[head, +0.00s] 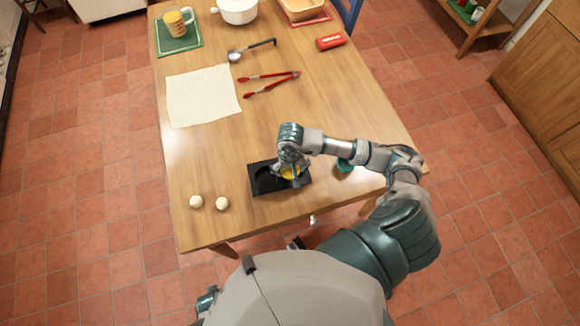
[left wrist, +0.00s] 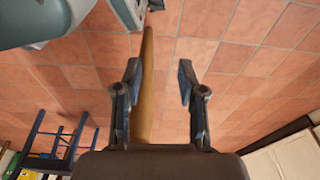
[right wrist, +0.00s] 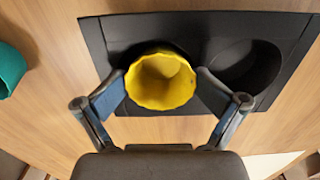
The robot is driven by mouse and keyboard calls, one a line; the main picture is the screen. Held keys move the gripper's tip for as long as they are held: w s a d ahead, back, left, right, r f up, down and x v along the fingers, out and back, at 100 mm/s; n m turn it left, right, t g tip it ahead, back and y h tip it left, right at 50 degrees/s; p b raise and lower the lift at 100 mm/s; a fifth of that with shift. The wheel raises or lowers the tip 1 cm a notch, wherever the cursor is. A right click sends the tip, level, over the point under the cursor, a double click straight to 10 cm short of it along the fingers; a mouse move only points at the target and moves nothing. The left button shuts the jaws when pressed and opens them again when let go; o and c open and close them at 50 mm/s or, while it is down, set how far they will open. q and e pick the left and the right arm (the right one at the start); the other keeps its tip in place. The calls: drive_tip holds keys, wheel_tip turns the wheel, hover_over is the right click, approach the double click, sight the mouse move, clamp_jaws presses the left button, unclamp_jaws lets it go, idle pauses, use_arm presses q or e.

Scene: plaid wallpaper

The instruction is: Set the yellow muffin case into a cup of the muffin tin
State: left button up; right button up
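The yellow muffin case (right wrist: 162,80) is at the left cup of the black muffin tin (right wrist: 285,25) in the right wrist view, tilted, with its mouth towards the camera. How deep it sits is hidden. In the head view the case (head: 290,172) shows partly under my right gripper (head: 292,170), at the right side of the tin (head: 262,185). My right gripper (right wrist: 162,76) is spread wide with one finger on each side of the case. The other cup is empty. My left gripper (left wrist: 158,75) is open and empty, beside the table edge above the floor.
A teal item (right wrist: 8,70) lies beside the tin, partly behind my right arm in the head view.

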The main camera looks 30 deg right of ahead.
sight(291, 173)
drive_tip(key=shift+w+d, duration=0.1)
drive_tip(key=shift+w, duration=0.05)
drive_tip(key=shift+r, duration=0.1)
use_arm(q)
drive_tip(key=shift+s, duration=0.1)
use_arm(e)
drive_tip(key=shift+r, duration=0.15)
drive_tip(key=shift+r, duration=0.1)
drive_tip(key=shift+r+p, duration=0.6)
drive_tip(key=shift+p, duration=0.25)
use_arm(q)
drive_tip(key=s+f, duration=0.2)
drive_tip(key=f, duration=0.1)
drive_tip(key=shift+s+a, duration=0.2)
drive_tip(key=shift+s, duration=0.15)
use_arm(e)
wheel_tip(291, 173, up, 12)
drive_tip(key=shift+f, duration=0.15)
drive_tip(key=shift+f, duration=0.1)
